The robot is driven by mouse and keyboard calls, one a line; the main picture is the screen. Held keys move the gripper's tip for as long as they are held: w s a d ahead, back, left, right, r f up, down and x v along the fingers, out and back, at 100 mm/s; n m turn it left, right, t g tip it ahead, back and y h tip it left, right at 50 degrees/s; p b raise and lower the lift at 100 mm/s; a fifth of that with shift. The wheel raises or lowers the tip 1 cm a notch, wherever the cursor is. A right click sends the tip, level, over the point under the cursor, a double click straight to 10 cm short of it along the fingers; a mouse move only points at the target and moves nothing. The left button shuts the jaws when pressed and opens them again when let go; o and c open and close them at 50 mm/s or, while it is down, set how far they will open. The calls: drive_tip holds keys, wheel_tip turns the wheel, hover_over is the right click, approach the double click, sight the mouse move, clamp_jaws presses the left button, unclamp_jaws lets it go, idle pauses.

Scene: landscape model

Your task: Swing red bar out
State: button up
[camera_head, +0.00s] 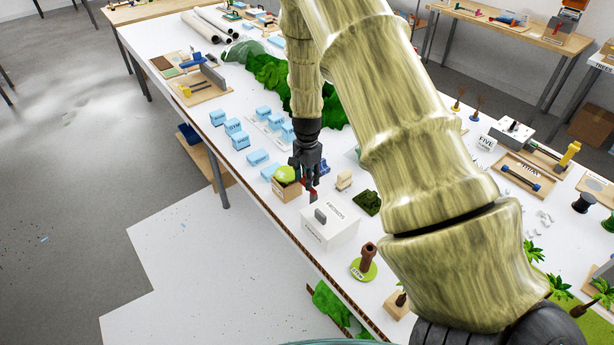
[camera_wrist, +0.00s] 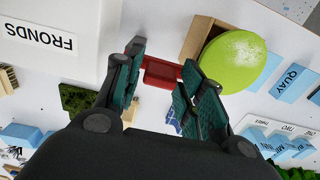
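The red bar (camera_wrist: 160,72) shows in the wrist view between my fingers, with its left end partly behind the left finger. In the head view, a small part of the red bar (camera_head: 313,196) shows just below my fingertips. My gripper (camera_head: 310,184) points down in the head view. In the wrist view my gripper (camera_wrist: 161,70) has its fingers spread, with a clear gap across the bar. I cannot tell whether either finger touches it. What the bar is fixed to is hidden.
A white box labelled FRONDS (camera_wrist: 45,45) stands on one side of the bar. A wooden box (camera_wrist: 199,38) with a green rounded thing (camera_wrist: 232,63) is on the other. Light-blue blocks (camera_head: 258,158) and a dark green patch (camera_head: 367,202) are nearby on the white table (camera_head: 200,85).

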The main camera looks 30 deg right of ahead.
drive_tip(key=shift+f, duration=0.25)
clamp_jaws()
